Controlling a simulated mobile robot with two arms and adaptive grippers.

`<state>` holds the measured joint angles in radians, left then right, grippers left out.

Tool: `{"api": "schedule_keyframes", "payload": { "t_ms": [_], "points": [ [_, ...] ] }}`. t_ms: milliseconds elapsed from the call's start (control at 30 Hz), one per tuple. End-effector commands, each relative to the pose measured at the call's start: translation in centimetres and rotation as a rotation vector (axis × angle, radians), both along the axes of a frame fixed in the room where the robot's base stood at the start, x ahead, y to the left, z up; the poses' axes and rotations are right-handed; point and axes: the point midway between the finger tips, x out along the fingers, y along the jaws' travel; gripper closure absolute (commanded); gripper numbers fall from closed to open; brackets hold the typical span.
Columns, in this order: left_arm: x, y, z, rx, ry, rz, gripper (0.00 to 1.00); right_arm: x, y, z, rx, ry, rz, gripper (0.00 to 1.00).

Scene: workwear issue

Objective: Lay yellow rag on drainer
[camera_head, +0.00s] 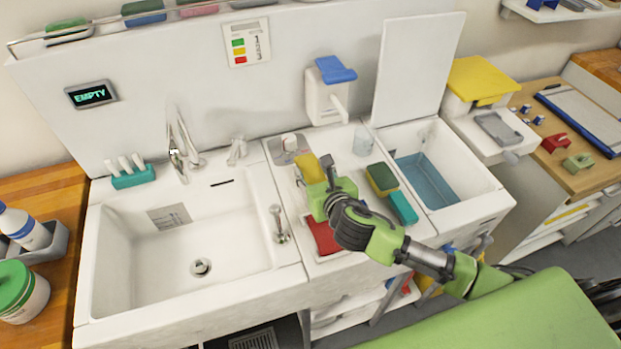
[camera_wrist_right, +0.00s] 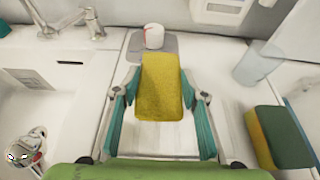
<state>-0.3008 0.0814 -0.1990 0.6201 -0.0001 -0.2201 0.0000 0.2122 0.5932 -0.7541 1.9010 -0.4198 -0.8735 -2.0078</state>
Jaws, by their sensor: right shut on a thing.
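A yellow rag (camera_head: 309,167) shows just beyond my right gripper (camera_head: 329,184), over the white panel (camera_head: 357,224) between the two basins, which looks like the drainer. In the right wrist view, the rag (camera_wrist_right: 162,90) is a flat, rough yellow piece between the teal pads of my right gripper (camera_wrist_right: 161,112). The gripper is shut on it. Its far end overlaps a grey plate (camera_wrist_right: 176,47) in that view; I cannot tell whether it touches. My left gripper is not in view.
A white cup (camera_head: 290,143), a clear glass (camera_head: 362,141), a yellow-green sponge (camera_head: 382,177) and a teal block (camera_head: 403,207) stand around the panel. A red cloth (camera_head: 322,235) lies near its front. The large left basin (camera_head: 150,260) looks empty; the right basin holds blue water (camera_head: 428,180).

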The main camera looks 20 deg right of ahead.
Motion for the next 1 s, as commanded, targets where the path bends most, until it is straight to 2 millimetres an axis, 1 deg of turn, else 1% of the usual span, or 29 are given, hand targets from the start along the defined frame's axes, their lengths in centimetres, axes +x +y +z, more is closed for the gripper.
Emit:
{"api": "schedule_keyframes", "payload": {
  "t_ms": [100,200,300,667,700,733,767,1000],
  "points": [
    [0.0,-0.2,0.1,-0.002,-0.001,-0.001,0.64,0.6,0.5,-0.9,0.001,0.001,0.000,0.85],
    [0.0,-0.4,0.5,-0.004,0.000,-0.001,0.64,0.4,0.4,-2.5,0.000,0.005,0.000,0.85],
    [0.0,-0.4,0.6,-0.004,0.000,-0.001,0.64,0.4,0.4,-3.5,0.001,0.002,0.000,0.85],
    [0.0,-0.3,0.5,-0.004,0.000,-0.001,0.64,0.5,0.4,-4.0,-0.001,0.000,0.000,0.85],
    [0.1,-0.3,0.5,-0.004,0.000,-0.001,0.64,0.5,0.4,-4.0,-0.001,0.000,0.000,0.55],
    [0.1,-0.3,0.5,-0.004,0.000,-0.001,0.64,0.4,0.4,-3.9,-0.001,0.000,0.000,0.48],
    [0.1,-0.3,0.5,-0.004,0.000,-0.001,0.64,0.4,0.4,-3.9,-0.001,0.000,0.000,0.44],
    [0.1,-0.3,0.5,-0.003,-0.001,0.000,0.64,0.4,0.3,-3.9,-0.001,0.001,0.000,0.44]
  ]
}}
